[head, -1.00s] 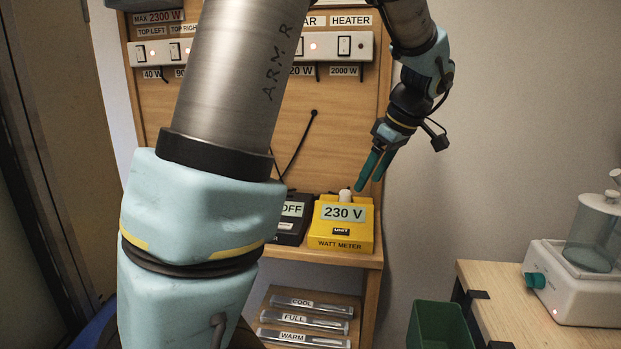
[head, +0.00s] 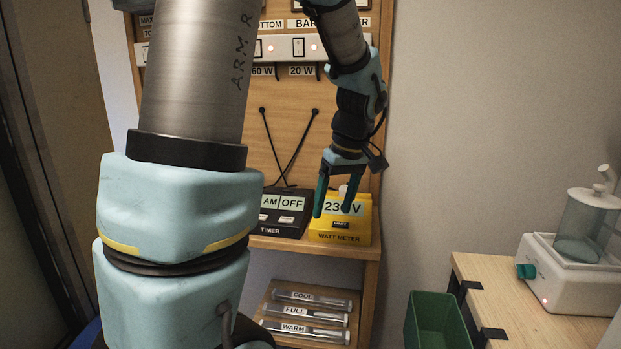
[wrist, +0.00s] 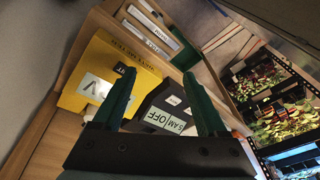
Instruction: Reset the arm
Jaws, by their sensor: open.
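My gripper (head: 333,196) hangs from my arm with its two green fingers pointing down, in front of the yellow watt meter (head: 340,238) in the head view. The fingers are apart and nothing is between them. In the wrist view my gripper (wrist: 163,92) also shows open, with the yellow watt meter (wrist: 97,65) behind the left finger. The black timer (wrist: 160,115) shows between the fingers and partly behind the right one. My arm hides part of the switch strip in the head view.
The timer (head: 283,212) stands left of the watt meter on the shelf. Labelled tubes (head: 311,301) lie on a lower shelf. A green bin (head: 436,322) and a table (head: 478,268) with a white device (head: 575,275) are at right. Planted trays (wrist: 265,88) show in the wrist view.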

